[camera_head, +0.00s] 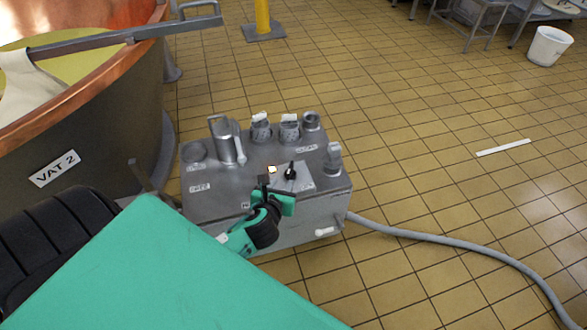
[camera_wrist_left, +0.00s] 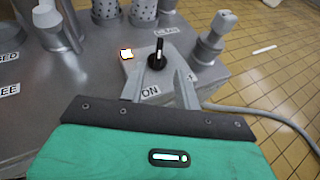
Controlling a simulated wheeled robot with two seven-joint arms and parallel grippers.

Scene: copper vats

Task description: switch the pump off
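The pump unit is a grey metal box (camera_head: 235,190) on the tiled floor beside VAT 2. A black switch knob (camera_head: 290,172) stands on a light plate on its top; it also shows in the left wrist view (camera_wrist_left: 157,60), with a white line on its handle. An orange-white lamp (camera_wrist_left: 126,54) glows next to it, and an ON label (camera_wrist_left: 150,91) is on the near side. My left gripper (camera_head: 275,190) is just short of the knob. In the left wrist view its two fingers (camera_wrist_left: 160,80) are apart and empty, with the knob between or just beyond their tips. My right gripper is out of view.
Several metal fittings (camera_head: 262,128) rise from the box's far side, and a fitting (camera_head: 333,158) stands right of the knob. The copper vat (camera_head: 105,110) is at the left. A grey hose (camera_head: 430,238) runs right across the floor. The floor beyond is mostly clear.

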